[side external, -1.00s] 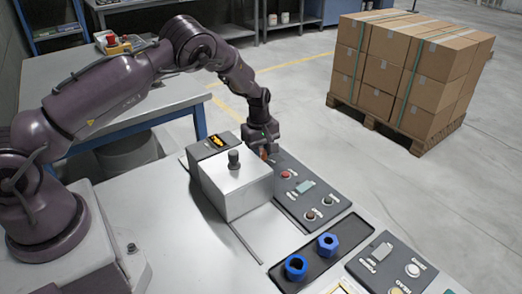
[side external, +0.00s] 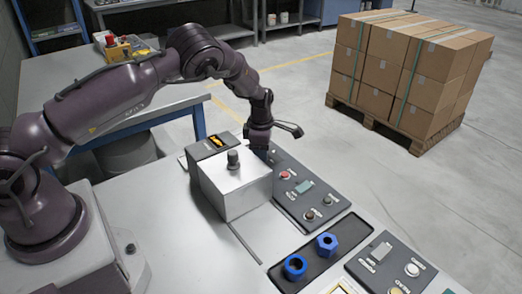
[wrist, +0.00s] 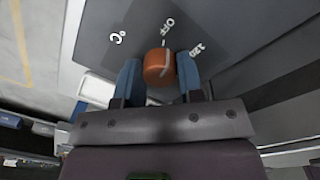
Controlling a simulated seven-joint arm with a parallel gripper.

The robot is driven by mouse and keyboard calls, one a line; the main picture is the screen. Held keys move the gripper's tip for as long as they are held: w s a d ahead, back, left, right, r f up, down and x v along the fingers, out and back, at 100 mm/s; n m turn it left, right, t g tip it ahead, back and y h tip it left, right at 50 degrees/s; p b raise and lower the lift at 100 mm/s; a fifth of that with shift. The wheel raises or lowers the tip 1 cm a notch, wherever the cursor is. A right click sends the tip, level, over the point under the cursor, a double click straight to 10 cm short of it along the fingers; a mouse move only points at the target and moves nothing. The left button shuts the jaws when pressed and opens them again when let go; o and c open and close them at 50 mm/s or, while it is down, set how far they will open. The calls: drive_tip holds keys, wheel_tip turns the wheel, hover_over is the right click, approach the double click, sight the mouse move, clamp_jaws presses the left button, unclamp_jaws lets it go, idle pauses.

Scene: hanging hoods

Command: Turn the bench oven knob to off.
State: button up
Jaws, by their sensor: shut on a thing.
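The bench oven is a silver box (side external: 237,190) with a dark grey knob-like part on top, on the worktop left of centre in the side view. My gripper (side external: 264,154) points down behind it, over the far end of a dark control panel (side external: 296,208). In the wrist view, its two blue fingers are shut on the orange knob (wrist: 158,66), one on each side. A white line on the knob runs up toward the tick under the "OFF" label (wrist: 168,28). A "120" label (wrist: 197,47) is to the right. The knob is hidden in the side view.
The panel also carries a red button (side external: 285,175), a small display (side external: 304,187) and further knobs. Another panel (side external: 392,265) is at the right. Stacked cartons (side external: 405,75) stand on the floor beyond.

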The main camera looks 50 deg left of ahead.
drive_tip(key=shift+r+n, duration=0.1)
drive_tip(key=shift+n, duration=1.5)
drive_tip(key=o, duration=0.9)
drive_tip(key=r, duration=1.3)
drive_tip(key=shift+s+d, duration=0.1)
drive_tip(key=shift+d, duration=0.2)
